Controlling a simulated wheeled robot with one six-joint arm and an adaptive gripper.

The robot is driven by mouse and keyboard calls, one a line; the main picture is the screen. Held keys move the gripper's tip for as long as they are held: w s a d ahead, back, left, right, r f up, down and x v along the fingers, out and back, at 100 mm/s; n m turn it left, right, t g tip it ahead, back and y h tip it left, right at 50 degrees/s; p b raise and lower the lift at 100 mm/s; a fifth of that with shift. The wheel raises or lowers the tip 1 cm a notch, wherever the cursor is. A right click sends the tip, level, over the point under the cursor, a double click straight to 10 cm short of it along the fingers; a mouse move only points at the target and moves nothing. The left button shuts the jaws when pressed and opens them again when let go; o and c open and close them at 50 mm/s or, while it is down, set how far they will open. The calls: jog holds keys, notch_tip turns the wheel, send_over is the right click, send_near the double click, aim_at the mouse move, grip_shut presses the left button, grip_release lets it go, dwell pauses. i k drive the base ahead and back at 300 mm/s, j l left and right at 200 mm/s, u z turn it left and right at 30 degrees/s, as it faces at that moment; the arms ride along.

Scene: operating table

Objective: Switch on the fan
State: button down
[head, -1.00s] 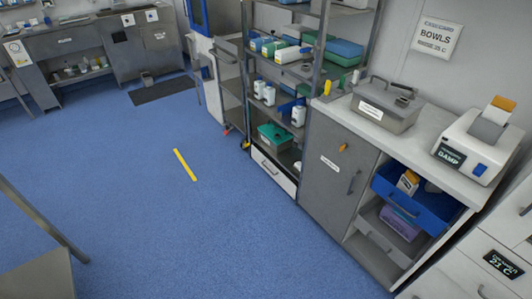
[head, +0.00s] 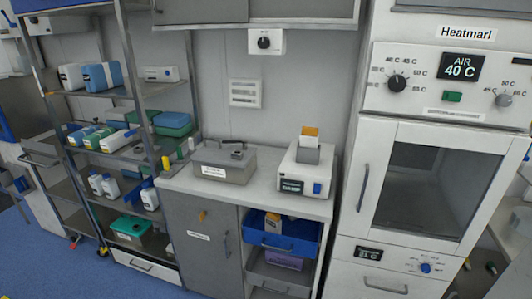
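No thing in view is clearly labelled as a fan. A white wall plate with a black round knob (head: 264,43) is on the back wall below the upper cupboard. A white louvred vent (head: 245,93) is on the wall beneath it. At the right stands a tall white Heatmarl cabinet (head: 350,215) with a glass door, which is shut. Its top panel has an "AIR 40 C" display (head: 460,67), a black dial (head: 397,83), a green switch (head: 452,97) and a grey dial (head: 503,100). My gripper is not in view.
A counter (head: 318,206) carries a grey lidded box (head: 222,170) and a white device with a blue button (head: 304,168). Below it, a blue drawer (head: 300,240) stands open. A metal rack (head: 140,95) with bottles is at the left. Blue floor (head: 80,275) is clear at lower left.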

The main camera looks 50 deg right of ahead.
aim_at(317, 187)
jog(key=z, duration=1.15)
